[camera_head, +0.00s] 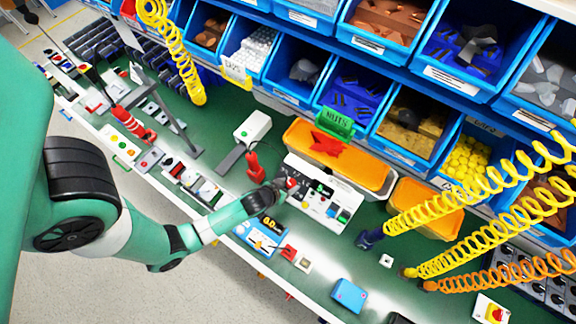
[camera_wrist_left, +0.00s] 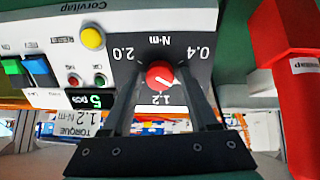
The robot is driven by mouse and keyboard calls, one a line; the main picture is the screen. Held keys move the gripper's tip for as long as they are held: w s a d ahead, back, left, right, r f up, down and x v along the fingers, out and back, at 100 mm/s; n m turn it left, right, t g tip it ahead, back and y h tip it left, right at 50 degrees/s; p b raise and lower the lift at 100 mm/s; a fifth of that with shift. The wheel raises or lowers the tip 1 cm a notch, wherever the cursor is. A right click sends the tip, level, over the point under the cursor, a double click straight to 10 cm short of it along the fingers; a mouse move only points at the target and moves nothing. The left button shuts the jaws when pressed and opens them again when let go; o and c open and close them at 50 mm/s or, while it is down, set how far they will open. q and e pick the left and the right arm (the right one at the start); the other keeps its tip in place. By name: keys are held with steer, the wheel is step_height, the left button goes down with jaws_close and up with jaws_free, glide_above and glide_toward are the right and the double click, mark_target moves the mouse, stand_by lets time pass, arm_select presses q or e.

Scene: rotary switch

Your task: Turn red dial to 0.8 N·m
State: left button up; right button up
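The red dial (camera_wrist_left: 160,75) sits on a dark plate marked 0.4, 1.2 and 2.0 N·m on the white control box (camera_head: 318,205). A small light mark on the dial points toward the lower right in the left wrist view. A label beside it reads TORQUE 1.2 N·m (camera_wrist_left: 72,133). My left gripper (camera_wrist_left: 161,70) has one finger on each side of the dial, with a slight gap showing; contact is hard to judge. In the head view my left gripper (camera_head: 279,190) is at the left end of the box and hides the dial area. My right gripper is not in view.
A red tool (camera_head: 255,168) stands just left of the box, also large at the right of the left wrist view (camera_wrist_left: 298,90). Blue parts bins line the back. A blue 6.0 display (camera_head: 262,235) lies in front. Yellow coiled hoses (camera_head: 480,190) hang at right.

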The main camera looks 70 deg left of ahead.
arm_select(q)
steer(key=shift+o, duration=0.7)
steer(key=shift+s+d+r, duration=0.1)
steer(key=shift+s+r, duration=0.05)
steer(key=shift+r, duration=0.1)
steer(key=p+v, duration=0.2)
steer(key=v, duration=0.9)
steer(key=shift+p, duration=0.4)
